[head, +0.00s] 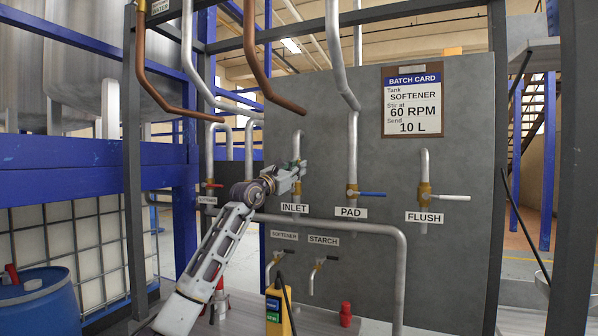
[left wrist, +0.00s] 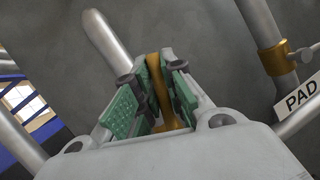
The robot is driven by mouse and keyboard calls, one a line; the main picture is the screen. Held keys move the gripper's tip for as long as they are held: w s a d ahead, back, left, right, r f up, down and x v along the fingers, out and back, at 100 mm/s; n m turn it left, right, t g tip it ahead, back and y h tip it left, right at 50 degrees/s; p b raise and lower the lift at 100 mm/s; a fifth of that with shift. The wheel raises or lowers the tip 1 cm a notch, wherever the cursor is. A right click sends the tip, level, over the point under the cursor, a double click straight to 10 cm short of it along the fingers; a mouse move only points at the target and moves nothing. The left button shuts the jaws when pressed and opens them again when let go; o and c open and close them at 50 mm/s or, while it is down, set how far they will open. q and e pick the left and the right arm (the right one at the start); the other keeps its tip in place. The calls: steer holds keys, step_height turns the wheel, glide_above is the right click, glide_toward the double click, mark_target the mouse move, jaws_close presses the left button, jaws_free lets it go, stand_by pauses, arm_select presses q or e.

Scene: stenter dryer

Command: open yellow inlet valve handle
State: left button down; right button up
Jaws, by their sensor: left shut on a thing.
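The INLET label (head: 291,207) is on the grey panel, below a short grey pipe (head: 297,147). My left gripper (head: 291,173) reaches up in front of that pipe and hides the inlet valve and its handle in the head view. In the left wrist view, the green-padded fingers (left wrist: 155,100) are shut on the yellow inlet valve handle (left wrist: 157,75), which stands between the pads. The grey pipe (left wrist: 108,38) shows beyond it. How far the handle is turned is hard to tell. My right gripper is not in view.
To the right are the PAD valve with a blue handle (head: 371,194) and the FLUSH valve with a white handle (head: 451,198). A red-handled valve (head: 211,185) is to the left. Below are the small SOFTENER and STARCH valves (head: 317,264) and a bent grey pipe (head: 400,275).

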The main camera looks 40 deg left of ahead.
arm_select(q)
steer(key=c, duration=1.5)
jaws_free()
steer(key=shift+v, duration=6)
steer(key=shift+a, duration=0.1)
